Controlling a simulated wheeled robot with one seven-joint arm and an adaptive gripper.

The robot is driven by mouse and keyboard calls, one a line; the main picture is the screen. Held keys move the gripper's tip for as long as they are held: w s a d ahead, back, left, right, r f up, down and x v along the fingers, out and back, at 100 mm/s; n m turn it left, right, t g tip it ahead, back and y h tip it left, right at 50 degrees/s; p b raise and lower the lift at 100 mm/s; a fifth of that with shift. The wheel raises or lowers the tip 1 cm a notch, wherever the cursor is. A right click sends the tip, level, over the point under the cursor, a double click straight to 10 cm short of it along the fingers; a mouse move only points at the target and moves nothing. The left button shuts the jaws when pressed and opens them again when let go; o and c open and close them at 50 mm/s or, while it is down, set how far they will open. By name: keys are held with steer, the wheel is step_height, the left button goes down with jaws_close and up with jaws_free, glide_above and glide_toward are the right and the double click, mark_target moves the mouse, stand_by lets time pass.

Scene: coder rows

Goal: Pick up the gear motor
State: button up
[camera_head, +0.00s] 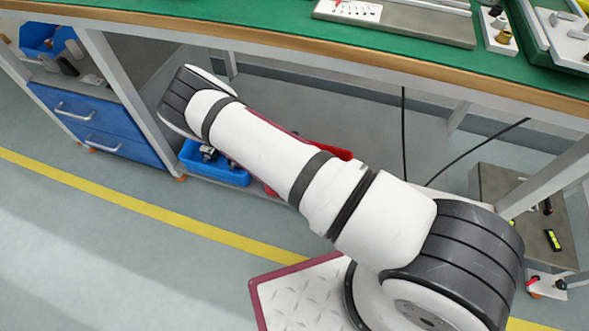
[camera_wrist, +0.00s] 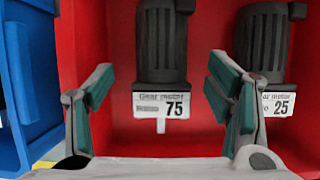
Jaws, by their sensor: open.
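Two dark grey gear motors stand in a red bin in the wrist view. One gear motor (camera_wrist: 162,45) is near the middle, with a white label reading "Gear motor" and 75. The other gear motor (camera_wrist: 262,42) is at the right, its label showing 25 and partly covered by a finger. My gripper (camera_wrist: 160,84) is open and empty, its green-padded fingers to either side of the label 75 and in front of the middle motor. In the head view my arm hides the gripper and the motors.
The red bin (camera_head: 327,149) shows partly behind my arm, on the low shelf under the green workbench (camera_head: 230,10). A blue bin (camera_head: 222,174) with dark parts stands left of it. A blue drawer cabinet (camera_head: 100,125) is at the left.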

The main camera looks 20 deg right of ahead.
steer(key=b+x, duration=0.2)
steer(key=x, duration=0.2)
steer(key=shift+d+f+b, duration=0.1)
steer(key=shift+f+b, duration=0.3)
steer(key=shift+r, duration=0.15)
steer(key=c, duration=1.4)
